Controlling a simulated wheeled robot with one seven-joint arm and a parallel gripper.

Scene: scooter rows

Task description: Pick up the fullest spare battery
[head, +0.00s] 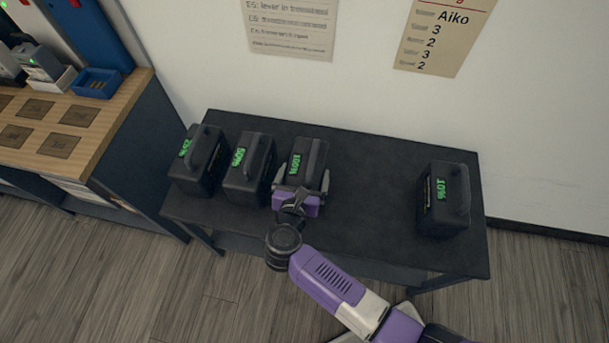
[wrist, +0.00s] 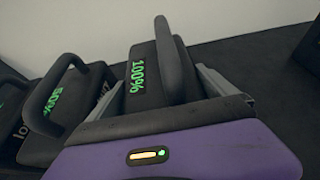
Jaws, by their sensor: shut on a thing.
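Several black batteries with top handles and green readouts stand on a dark table (head: 385,218). The 100% battery (head: 308,160) is third from the left; it also shows in the wrist view (wrist: 143,60). My gripper (head: 301,186) is at its near side, with a finger along each side, shut on it. The 50% battery (head: 247,172) stands close to its left. A battery at far left (head: 197,163) seems to read 25%. The 10% battery (head: 444,200) stands apart at the right. The lower front of the 100% battery is hidden by my gripper.
A wooden bench (head: 95,122) with dark square pads stands at the left, with a blue bin (head: 97,83) on it. Two notices hang on the wall behind. The table is clear between the 100% and 10% batteries.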

